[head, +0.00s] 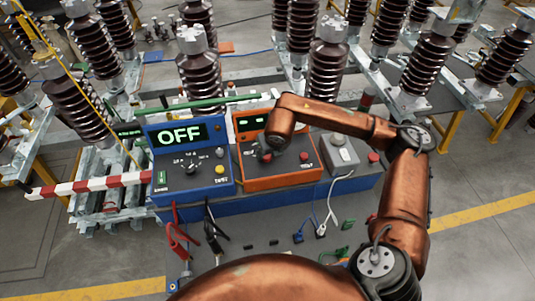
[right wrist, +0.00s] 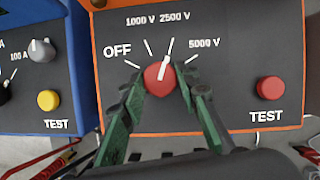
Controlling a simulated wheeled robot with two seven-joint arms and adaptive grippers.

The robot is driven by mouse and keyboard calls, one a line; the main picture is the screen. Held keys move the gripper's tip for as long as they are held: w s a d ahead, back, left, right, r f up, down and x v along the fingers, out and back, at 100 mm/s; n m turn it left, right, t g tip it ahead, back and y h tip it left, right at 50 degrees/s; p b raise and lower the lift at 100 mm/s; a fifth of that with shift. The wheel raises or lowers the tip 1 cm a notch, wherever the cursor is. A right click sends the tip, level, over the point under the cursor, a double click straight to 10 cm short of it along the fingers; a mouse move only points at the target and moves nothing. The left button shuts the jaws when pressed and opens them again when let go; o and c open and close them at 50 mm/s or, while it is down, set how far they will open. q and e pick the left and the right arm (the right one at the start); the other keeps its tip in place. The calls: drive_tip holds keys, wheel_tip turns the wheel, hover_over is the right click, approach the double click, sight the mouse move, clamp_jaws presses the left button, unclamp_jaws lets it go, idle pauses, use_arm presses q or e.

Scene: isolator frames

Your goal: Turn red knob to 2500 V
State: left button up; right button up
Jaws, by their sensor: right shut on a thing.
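The red knob (right wrist: 160,78) sits on the dark face of the orange tester (head: 282,180). White labels around it read OFF, 1000 V, 2500 V and 5000 V. The knob's pale pointer mark leans up and slightly right, roughly toward the 2500 V tick (right wrist: 170,46). My right gripper (right wrist: 161,88) has its green fingers on both sides of the knob, closed on it. In the head view the knob (head: 265,156) is partly covered by my right arm. The orange tester's display (head: 252,122) shows small green marks that I cannot read. My left gripper is not in view.
A red TEST button (right wrist: 270,88) is right of the knob. A blue tester (head: 190,185) reading OFF stands at left, a grey box (head: 341,153) at right. Clips and leads (head: 180,238) lie in front. Brown insulators (head: 200,72) stand behind.

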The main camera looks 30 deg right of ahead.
drive_tip(key=o, duration=1.2)
drive_tip(key=shift+c, duration=0.2)
drive_tip(key=v, duration=1.2)
